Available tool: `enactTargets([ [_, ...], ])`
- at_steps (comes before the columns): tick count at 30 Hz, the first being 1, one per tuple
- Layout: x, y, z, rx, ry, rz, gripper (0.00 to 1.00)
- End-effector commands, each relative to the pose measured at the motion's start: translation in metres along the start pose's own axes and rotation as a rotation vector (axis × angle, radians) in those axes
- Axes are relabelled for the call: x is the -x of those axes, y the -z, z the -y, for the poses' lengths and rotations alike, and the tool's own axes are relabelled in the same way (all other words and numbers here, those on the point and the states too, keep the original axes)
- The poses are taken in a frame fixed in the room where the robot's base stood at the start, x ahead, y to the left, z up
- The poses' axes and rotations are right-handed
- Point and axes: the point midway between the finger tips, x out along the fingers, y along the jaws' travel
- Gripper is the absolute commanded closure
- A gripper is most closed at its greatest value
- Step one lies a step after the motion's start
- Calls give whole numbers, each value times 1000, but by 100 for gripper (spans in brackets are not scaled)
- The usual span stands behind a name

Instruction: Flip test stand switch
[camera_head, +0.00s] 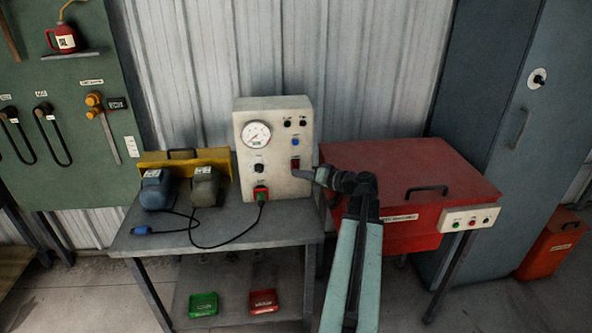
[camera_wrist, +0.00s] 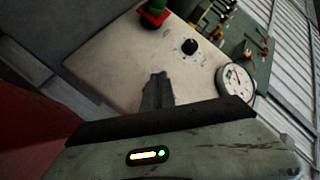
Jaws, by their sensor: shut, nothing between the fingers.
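The test stand (camera_head: 276,183) is a cream upright box on the grey bench, with a round gauge (camera_head: 257,134) on its face. A small dark switch with red on it (camera_head: 295,163) sits at the right of its face. My gripper (camera_head: 298,173) is shut and empty, with its tip close to the panel just below the switch; I cannot tell whether it touches. In the wrist view the shut fingers (camera_wrist: 157,84) point at the cream panel (camera_wrist: 115,60). The switch is not visible there, perhaps hidden by the fingers.
A black knob (camera_head: 259,168) and a red-and-green plug (camera_head: 261,192) with a black cable are on the panel's left and lower part. Two motors (camera_head: 157,190) (camera_head: 205,186) stand left on the bench (camera_head: 165,242). A red chest (camera_head: 440,175) stands close at right.

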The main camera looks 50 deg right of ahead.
Motion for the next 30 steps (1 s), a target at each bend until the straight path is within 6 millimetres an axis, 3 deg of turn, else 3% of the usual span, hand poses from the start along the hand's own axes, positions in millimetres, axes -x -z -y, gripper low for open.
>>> enactTargets([
  [13, 5, -4, 4, 0, 0, 0, 100],
  [30, 38, -27, 27, 0, 0, -1, 100],
])
